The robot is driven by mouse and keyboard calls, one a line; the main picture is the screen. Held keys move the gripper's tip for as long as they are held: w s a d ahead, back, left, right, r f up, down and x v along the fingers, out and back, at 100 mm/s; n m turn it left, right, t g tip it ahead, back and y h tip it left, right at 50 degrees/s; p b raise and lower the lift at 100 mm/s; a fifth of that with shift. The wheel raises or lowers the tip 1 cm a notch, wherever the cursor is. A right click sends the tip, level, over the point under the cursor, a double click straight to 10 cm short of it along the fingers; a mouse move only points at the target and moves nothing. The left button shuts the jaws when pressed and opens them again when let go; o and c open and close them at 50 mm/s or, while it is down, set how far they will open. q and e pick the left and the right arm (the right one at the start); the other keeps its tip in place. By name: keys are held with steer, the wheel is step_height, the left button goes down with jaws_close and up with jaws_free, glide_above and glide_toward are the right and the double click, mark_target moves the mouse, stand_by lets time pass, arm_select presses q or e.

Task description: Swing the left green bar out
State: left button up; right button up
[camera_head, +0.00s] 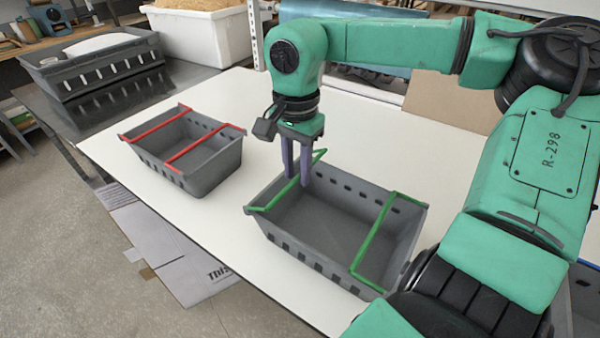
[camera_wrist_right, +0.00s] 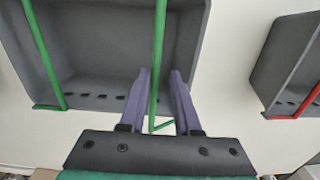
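A grey crate (camera_head: 318,262) with two green bars stands on the white table. The left green bar (camera_head: 273,200) runs along the crate's left end, from its front rim to its back rim. The right green bar (camera_head: 372,240) crosses the crate near its right end. My right gripper (camera_head: 306,183) points down at the left green bar near the back rim. In the right wrist view, its two purple fingers (camera_wrist_right: 160,75) are open on either side of the left green bar (camera_wrist_right: 158,42), with gaps visible. The right green bar (camera_wrist_right: 42,50) also shows there. My left gripper is not in view.
A second grey crate (camera_head: 205,178) with red bars stands to the left, with clear table between the crates. A white bin (camera_head: 203,40) and a dark slotted crate (camera_head: 105,68) stand behind. Cardboard lies on the floor beyond the table's left edge.

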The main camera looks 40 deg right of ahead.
steer(key=shift+w+a+r+p, duration=0.15)
steer(key=shift+w+r+p, duration=0.2)
steer(key=shift+w, duration=0.2)
steer(key=shift+w+a+r+p, duration=0.1)
steer(key=shift+w+r+p, duration=0.1)
steer(key=shift+w+p, duration=0.3)
steer(key=shift+w+r, duration=0.1)
steer(key=shift+w+a+r+p, duration=0.1)
steer(key=shift+w+a+p, duration=0.15)
steer(key=shift+w, duration=0.55)
steer(key=shift+w+a+r+p, duration=0.1)
steer(key=shift+w+a+p, duration=0.15)
steer(key=shift+w, duration=0.5)
steer(key=shift+w+a+p, duration=0.15)
steer(key=shift+w+p, duration=0.1)
steer(key=shift+w, duration=0.55)
steer(key=shift+r, duration=0.1)
